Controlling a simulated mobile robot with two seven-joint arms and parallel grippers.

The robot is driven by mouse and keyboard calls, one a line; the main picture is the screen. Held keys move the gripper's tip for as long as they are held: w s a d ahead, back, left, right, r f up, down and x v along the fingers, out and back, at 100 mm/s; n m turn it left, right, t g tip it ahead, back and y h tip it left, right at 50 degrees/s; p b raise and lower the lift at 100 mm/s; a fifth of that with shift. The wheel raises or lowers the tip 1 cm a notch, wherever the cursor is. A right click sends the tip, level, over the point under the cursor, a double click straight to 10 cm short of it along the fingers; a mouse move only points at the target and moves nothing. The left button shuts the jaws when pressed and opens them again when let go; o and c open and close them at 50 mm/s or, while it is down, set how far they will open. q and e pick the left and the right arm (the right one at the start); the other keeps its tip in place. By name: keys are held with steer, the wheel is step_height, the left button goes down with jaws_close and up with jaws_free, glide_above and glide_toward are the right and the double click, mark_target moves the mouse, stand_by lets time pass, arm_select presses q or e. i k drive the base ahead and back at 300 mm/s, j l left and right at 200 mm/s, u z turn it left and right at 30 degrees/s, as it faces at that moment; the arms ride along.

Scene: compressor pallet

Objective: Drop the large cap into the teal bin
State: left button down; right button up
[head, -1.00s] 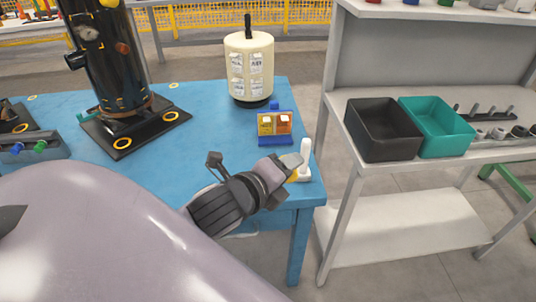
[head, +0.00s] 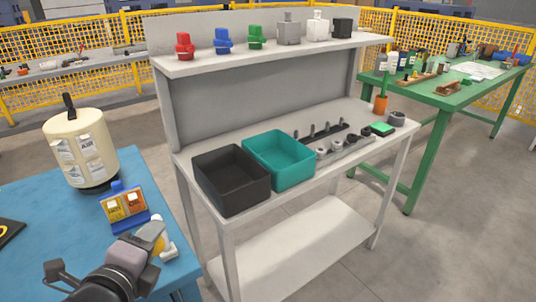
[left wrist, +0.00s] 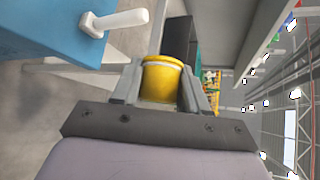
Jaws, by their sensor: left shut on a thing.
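My left gripper (head: 157,238) is near the right corner of the blue table in the head view. It is shut on the large yellow cap (left wrist: 161,78), which sits between the two fingers in the left wrist view. In the head view only a bit of the cap (head: 158,246) shows at the fingertips. The teal bin (head: 296,178) stands on the middle shelf of the grey rack, to the right of the gripper and apart from it. Its visible inside looks empty. A sliver of teal shows beyond the fingers in the left wrist view. My right gripper is out of view.
A black bin (head: 236,195) stands beside the teal bin, on its left. Small parts and a rack of pegs (head: 322,130) lie to its right. The upper shelf (head: 270,52) overhangs the back. A white tank (head: 80,150) and a white-handled thing (left wrist: 118,20) are on the blue table.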

mark_target(296, 175)
steer(key=i+l+u, duration=0.75)
steer(key=l, duration=0.3)
steer(key=i, duration=0.05)
